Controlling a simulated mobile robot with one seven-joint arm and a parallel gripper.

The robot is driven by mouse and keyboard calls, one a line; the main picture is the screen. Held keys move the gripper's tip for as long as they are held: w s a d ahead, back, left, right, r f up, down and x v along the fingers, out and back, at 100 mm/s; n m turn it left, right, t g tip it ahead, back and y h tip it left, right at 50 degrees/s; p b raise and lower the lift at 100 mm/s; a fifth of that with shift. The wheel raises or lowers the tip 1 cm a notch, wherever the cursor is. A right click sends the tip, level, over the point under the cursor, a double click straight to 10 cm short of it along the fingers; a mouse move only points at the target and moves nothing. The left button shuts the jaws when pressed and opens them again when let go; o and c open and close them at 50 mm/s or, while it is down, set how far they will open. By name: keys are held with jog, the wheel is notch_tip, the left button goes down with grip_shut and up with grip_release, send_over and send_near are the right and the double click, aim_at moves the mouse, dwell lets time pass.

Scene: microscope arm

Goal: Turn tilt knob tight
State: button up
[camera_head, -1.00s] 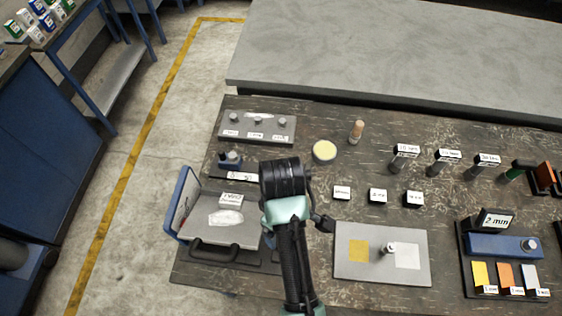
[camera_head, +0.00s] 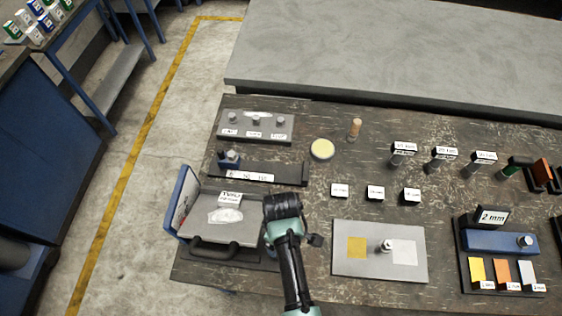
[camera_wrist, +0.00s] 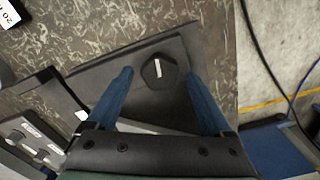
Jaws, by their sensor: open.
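A dark faceted knob (camera_wrist: 158,70) with a white mark on top sits on a dark flat plate (camera_wrist: 188,40) in the wrist view. My gripper (camera_wrist: 160,75) is open, with one blue finger to the left of the knob and one to the right. Gaps show between the knob and both fingers, and nothing is held. I cannot tell how far the fingertips are above the plate. In the head view, my arm's end hides the knob and the fingers, beside the right side of the hinged grey plate (camera_head: 238,232).
The plate has a dark handle (camera_head: 214,249) and an upright blue panel (camera_head: 186,200). A labelled dark rail (camera_head: 288,173) lies behind my arm. Small labelled blocks stand behind that board.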

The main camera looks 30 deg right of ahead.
grip_shut()
dwell(0.3)
jog(key=shift+r, duration=0.1)
jog(key=m+p, duration=0.1)
jog(key=m, duration=0.2)
jog(key=shift+w+m, duration=0.1)
jog(key=shift+m, duration=0.3)
jog(key=m+p, duration=0.1)
jog(key=m, duration=0.3)
jog(key=shift+d+m, duration=0.15)
jog(key=shift+m, duration=0.15)
jog(key=m+p, duration=0.1)
jog(key=m, duration=0.2)
jog(key=shift+m, duration=0.3)
jog(key=shift+d+m+p, duration=0.15)
jog(key=shift+m+p, duration=0.2)
jog(key=shift+m, duration=1.55)
